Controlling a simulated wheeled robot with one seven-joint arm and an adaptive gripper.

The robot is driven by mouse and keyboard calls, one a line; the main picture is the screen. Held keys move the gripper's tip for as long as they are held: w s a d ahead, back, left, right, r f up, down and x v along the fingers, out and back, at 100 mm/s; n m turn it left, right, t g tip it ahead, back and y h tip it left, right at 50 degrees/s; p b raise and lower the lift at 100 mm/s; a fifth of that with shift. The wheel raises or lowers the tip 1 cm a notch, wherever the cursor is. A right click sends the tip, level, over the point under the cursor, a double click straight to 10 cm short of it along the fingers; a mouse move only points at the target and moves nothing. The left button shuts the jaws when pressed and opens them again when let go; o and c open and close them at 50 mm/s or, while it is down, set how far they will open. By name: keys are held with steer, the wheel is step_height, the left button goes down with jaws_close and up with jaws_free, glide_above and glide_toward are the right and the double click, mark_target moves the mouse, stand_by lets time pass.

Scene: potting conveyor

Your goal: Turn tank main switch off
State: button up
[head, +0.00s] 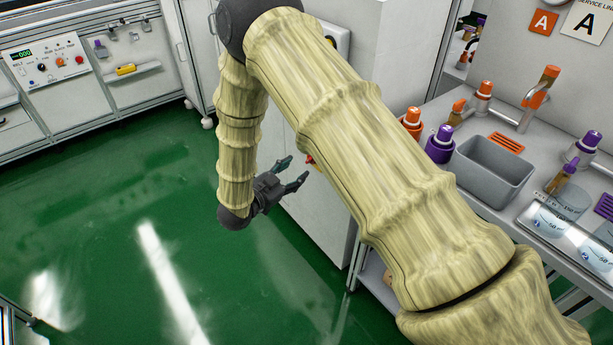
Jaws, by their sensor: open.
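My gripper (297,170) is open and empty, its two dark fingers pointing right toward the side of a white cabinet (318,222). A small red and yellow part, possibly the tank main switch (311,160), shows on the cabinet just beyond the fingertips. My arm hides most of it, so its handle position cannot be told. I cannot tell whether a fingertip touches it; the fingers do not look closed around it. Another yellow-edged fitting (343,41) is partly visible higher on the cabinet, behind my arm.
A bench on the right holds a grey basin (493,170), a tap (538,98), orange-capped and purple-capped bottles and a tray with beakers. A control panel (47,62) stands at the back left. The green floor (110,220) left of the gripper is clear.

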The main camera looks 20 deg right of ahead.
steer(key=a+m+g+h+b, duration=0.3)
steer(key=a+m+b, duration=0.1)
steer(key=m+b, duration=0.15)
steer(key=b+x, duration=0.2)
steer(key=x, duration=0.8)
steer(key=shift+d+b, duration=0.2)
steer(key=shift+b, duration=0.15)
steer(key=shift+r+n, duration=0.15)
steer(key=shift+n, duration=0.1)
steer(key=c, duration=0.9)
